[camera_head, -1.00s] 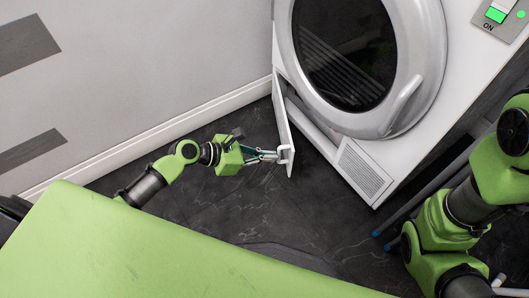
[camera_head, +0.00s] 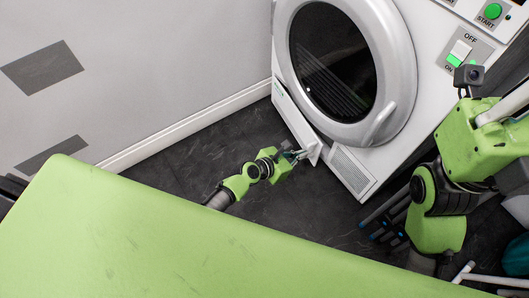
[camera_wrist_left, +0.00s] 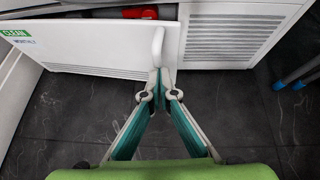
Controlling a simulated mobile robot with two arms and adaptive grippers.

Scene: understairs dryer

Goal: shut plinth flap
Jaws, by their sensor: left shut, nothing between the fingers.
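The plinth flap (camera_head: 296,122) is a white panel at the bottom left of the dryer, hinged at its left end. It stands a little ajar. In the left wrist view the flap (camera_wrist_left: 95,58) carries a "CLEAN MONTHLY" label and a white handle (camera_wrist_left: 158,45) at its right end. The gap behind it shows a red part (camera_wrist_left: 140,13). My left gripper (camera_head: 300,154) is shut and empty at the flap's free end. Its fingertips (camera_wrist_left: 159,94) are just below the handle; contact is unclear. My right gripper is at the right edge, its fingertips cut off.
The white dryer (camera_head: 400,140) has a round dark door (camera_head: 332,58). A vent grille (camera_head: 350,170) is right of the flap. The skirting (camera_head: 180,128) runs along the left wall. Blue-tipped poles (camera_head: 385,215) lie at the right. The dark floor (camera_head: 190,160) before the flap is clear.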

